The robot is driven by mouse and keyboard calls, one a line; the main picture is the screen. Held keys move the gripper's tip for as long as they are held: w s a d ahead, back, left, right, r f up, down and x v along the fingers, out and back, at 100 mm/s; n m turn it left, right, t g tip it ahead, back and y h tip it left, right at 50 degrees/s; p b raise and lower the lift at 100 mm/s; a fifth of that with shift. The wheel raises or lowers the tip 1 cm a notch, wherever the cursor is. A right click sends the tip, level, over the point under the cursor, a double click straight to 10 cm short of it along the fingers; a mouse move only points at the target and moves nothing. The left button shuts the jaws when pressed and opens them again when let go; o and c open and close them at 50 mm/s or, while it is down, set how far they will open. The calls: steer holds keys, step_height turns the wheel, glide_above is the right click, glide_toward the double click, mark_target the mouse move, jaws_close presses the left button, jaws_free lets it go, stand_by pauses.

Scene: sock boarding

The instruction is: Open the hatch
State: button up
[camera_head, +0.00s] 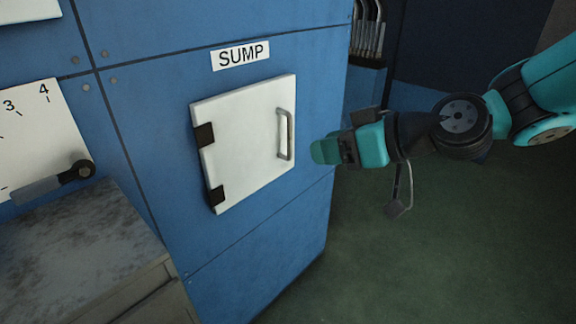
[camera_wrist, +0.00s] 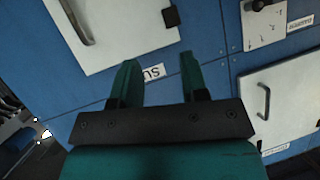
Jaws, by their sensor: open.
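The hatch (camera_head: 245,150) is a white square door on the blue cabinet, under a SUMP label (camera_head: 240,54). It lies flat against the panel and looks closed, with two black hinges on its left edge. Its grey bar handle (camera_head: 286,134) stands upright near the right edge. My gripper (camera_head: 318,152) is just right of the handle, apart from it in the picture. In the wrist view my gripper (camera_wrist: 158,72) has its two teal fingers spread with nothing between them. The hatch (camera_wrist: 125,30) and its handle (camera_wrist: 77,20) show at the top left there.
A dial plate (camera_head: 35,130) with a black-knobbed lever (camera_head: 75,172) is on the left, above a worn grey bench (camera_head: 75,240). In the wrist view, another white door (camera_wrist: 280,105) with a handle shows at the right. Open green floor (camera_head: 440,250) lies right of the cabinet.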

steer(key=w+f+m+t+y+b, duration=0.1)
steer(key=w+f+t+b, duration=0.35)
steer(key=w+f, duration=0.4)
steer(key=m+t+h+b, duration=0.1)
steer(key=m+t+b, duration=0.1)
steer(key=t, duration=0.2)
glide_toward(291, 139)
steer(key=p+x, duration=0.6)
steer(key=x, duration=0.4)
steer(key=shift+w+a, duration=0.25)
steer(key=shift+w, duration=0.05)
